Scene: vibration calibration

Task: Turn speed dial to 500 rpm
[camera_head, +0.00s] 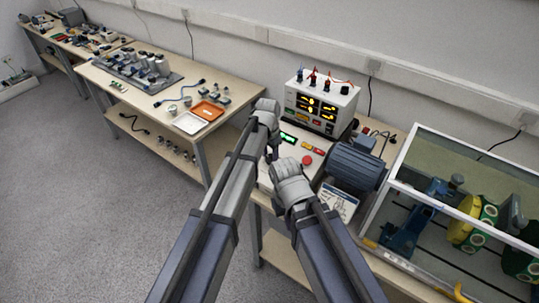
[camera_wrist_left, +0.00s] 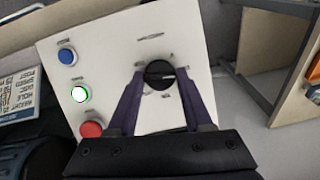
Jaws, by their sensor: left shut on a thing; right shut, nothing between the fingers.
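The black round speed dial (camera_wrist_left: 159,75) sits on a white control panel (camera_wrist_left: 195,45) in the left wrist view. A pale mark shows on its right side; the scale lettering is too small to read. My left gripper (camera_wrist_left: 158,82) is shut on the dial, one purple finger on each side. In the head view my left gripper (camera_head: 271,152) reaches down to the panel's left part, and the dial is hidden there. My right gripper (camera_head: 289,170) is shut and empty, close beside the left one, in front of the panel; its fingertips are hard to make out.
On the panel are a blue button (camera_wrist_left: 67,57), a lit green button (camera_wrist_left: 80,94) and a red button (camera_wrist_left: 91,129). Behind it stands an instrument box (camera_head: 321,103) with lit displays. A blue motor (camera_head: 354,167) and a glass-sided enclosure (camera_head: 455,157) are at the right.

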